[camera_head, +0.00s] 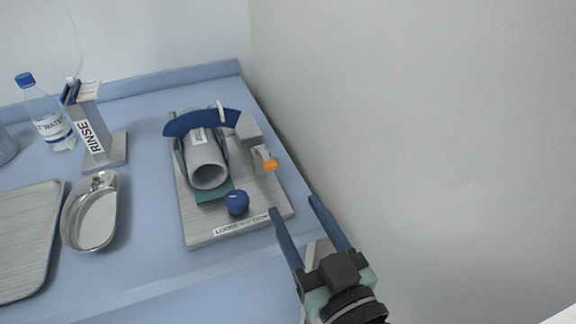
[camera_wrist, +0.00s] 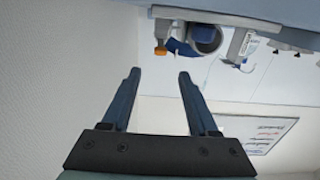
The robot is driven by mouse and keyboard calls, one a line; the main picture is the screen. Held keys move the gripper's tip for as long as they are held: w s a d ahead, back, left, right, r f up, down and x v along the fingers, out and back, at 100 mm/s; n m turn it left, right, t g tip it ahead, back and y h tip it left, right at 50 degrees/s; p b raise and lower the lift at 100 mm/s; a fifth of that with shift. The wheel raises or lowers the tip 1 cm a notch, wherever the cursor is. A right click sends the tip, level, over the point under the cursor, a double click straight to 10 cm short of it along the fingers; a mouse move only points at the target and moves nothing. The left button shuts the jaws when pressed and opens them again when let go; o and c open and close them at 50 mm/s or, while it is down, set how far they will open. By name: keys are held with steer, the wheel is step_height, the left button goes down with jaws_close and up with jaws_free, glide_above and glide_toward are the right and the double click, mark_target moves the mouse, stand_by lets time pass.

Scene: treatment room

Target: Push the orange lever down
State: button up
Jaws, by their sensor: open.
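The orange lever (camera_head: 270,165) is a small orange tip on a grey bracket at the right side of a clamp device (camera_head: 236,226) on the blue counter. In the wrist view the orange lever (camera_wrist: 160,50) shows upside down near the top, ahead of the fingers and between their lines. My gripper (camera_head: 292,205) is open and empty, with two blue fingers apart. It is in front of the device's right front corner, nearer the camera than the lever and not touching it. In the wrist view my gripper (camera_wrist: 158,75) points toward the device.
The device holds a grey tube (camera_head: 207,165) under a blue arched strap (camera_head: 195,122), with a blue knob (camera_head: 237,202) in front. A wall (camera_head: 420,120) rises close on the right. A kidney dish (camera_head: 90,215), tray (camera_head: 25,240), RINSE stand (camera_head: 100,135) and bottle (camera_head: 48,120) stand left.

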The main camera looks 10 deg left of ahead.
mark_target(272, 166)
steer(key=p+x, duration=0.1)
steer(key=x, duration=1)
steer(key=shift+w+a+r, duration=0.1)
steer(key=shift+w+a, duration=0.15)
steer(key=shift+a, duration=0.05)
jaws_close()
